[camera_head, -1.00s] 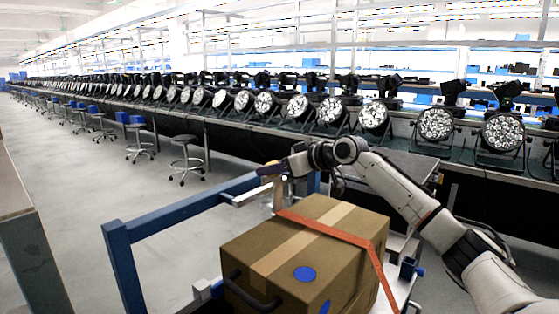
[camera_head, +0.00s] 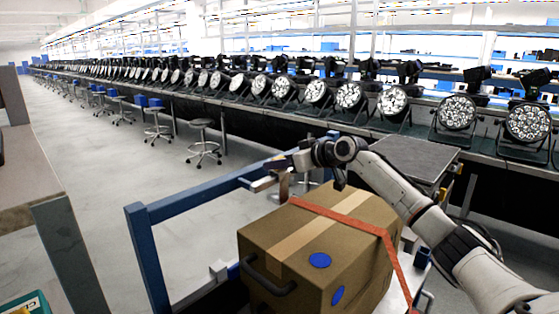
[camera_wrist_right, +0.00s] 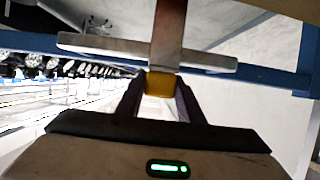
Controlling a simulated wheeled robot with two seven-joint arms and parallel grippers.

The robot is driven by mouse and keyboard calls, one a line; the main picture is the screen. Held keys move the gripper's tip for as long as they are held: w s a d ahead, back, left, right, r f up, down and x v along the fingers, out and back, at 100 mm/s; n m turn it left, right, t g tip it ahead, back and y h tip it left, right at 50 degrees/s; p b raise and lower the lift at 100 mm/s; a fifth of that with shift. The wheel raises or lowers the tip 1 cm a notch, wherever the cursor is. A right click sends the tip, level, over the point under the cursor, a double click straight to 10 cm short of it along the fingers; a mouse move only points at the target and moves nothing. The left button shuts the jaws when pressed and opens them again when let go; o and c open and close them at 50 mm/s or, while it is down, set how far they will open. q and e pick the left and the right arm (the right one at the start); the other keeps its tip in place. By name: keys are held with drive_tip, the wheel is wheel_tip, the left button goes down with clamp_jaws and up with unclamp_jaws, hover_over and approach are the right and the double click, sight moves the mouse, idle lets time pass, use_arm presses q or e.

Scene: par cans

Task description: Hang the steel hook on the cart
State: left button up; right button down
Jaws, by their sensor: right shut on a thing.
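My right gripper (camera_head: 285,164) is above the far end of the cart's blue rail (camera_head: 195,202), behind the box. In the right wrist view its dark fingers (camera_wrist_right: 158,100) are shut on a yellow piece (camera_wrist_right: 160,84), which I take as part of the steel hook. A brownish metal strip (camera_wrist_right: 168,30) runs from it, crossing a pale steel bar (camera_wrist_right: 100,44) by the blue rail. In the head view the strip (camera_head: 284,187) hangs below the gripper. I cannot tell whether hook and bar touch. My left gripper is out of view.
A cardboard box (camera_head: 270,235) with a black handle and orange strap (camera_head: 350,220) sits on the cart. A long bench (camera_head: 480,147) with par cans runs behind. Stools (camera_head: 203,140) stand on open floor at left. A table (camera_head: 35,185) is at the left edge.

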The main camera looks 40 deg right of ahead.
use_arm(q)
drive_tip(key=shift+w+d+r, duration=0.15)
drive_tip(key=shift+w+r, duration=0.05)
use_arm(e)
drive_tip(key=shift+f, duration=0.15)
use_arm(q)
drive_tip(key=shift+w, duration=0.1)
use_arm(e)
drive_tip(key=c, duration=1.1)
unclamp_jaws()
drive_tip(key=shift+f, duration=0.1)
drive_tip(key=shift+s, duration=0.1)
drive_tip(key=shift+s+d, duration=0.1)
drive_tip(key=shift+s, duration=0.25)
use_arm(q)
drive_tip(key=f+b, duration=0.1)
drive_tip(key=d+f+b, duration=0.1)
drive_tip(key=b, duration=0.1)
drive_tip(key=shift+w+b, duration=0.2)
drive_tip(key=shift+b, duration=0.1)
use_arm(e)
drive_tip(key=v, duration=0.9)
drive_tip(key=shift+s+r, duration=0.15)
drive_tip(key=shift+r, duration=0.15)
